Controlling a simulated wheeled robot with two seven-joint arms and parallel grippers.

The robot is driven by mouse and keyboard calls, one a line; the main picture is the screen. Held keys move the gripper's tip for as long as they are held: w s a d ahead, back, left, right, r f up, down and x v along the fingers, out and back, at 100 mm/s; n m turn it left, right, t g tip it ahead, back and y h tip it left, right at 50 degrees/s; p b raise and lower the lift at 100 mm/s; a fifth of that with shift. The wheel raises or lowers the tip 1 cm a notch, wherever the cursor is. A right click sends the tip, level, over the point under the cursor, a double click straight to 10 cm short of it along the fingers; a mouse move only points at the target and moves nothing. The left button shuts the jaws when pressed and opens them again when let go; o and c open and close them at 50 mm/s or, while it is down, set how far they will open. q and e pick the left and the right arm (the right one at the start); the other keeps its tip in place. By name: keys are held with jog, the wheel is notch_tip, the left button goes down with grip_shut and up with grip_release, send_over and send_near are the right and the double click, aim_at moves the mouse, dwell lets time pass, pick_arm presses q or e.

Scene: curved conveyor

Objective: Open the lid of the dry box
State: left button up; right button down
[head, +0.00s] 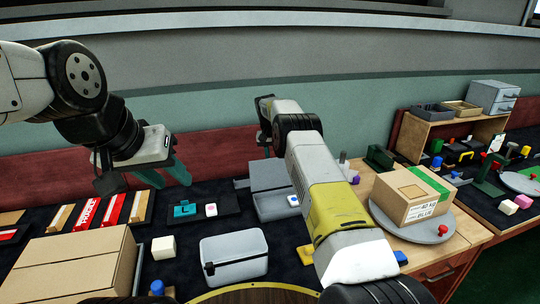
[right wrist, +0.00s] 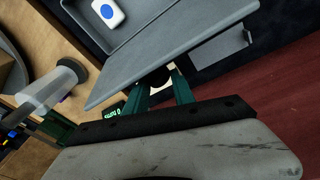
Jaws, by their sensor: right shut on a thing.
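The dry box looks to be the grey box (head: 272,208) in the middle of the table, partly covered by my right arm. Its grey lid (head: 268,175) stands raised and tilted at the back. A white block with a blue dot lies inside, seen in the right wrist view (right wrist: 108,12). There the lid (right wrist: 175,50) fills the upper middle. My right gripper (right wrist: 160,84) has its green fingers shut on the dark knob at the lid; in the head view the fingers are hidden. My left gripper (head: 165,178) hangs open and empty above the back left of the table.
A cardboard box (head: 80,265) is at front left. A carton (head: 405,195) sits on a round grey plate at right. A dark tray (head: 195,210) holds small blocks. A wall runs behind.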

jog(key=shift+w+a+f, duration=0.1)
jog(key=shift+a+f, duration=0.1)
jog(key=shift+a, duration=0.5)
jog(key=c, duration=1.1)
grip_release()
jog(key=shift+w+a, duration=0.15)
jog(key=shift+d+r, duration=0.15)
jog(key=shift+d, duration=0.3)
jog(key=r, duration=0.5)
jog(key=s+a+r, duration=0.1)
jog(key=r, duration=0.1)
jog(key=shift+r, duration=0.25)
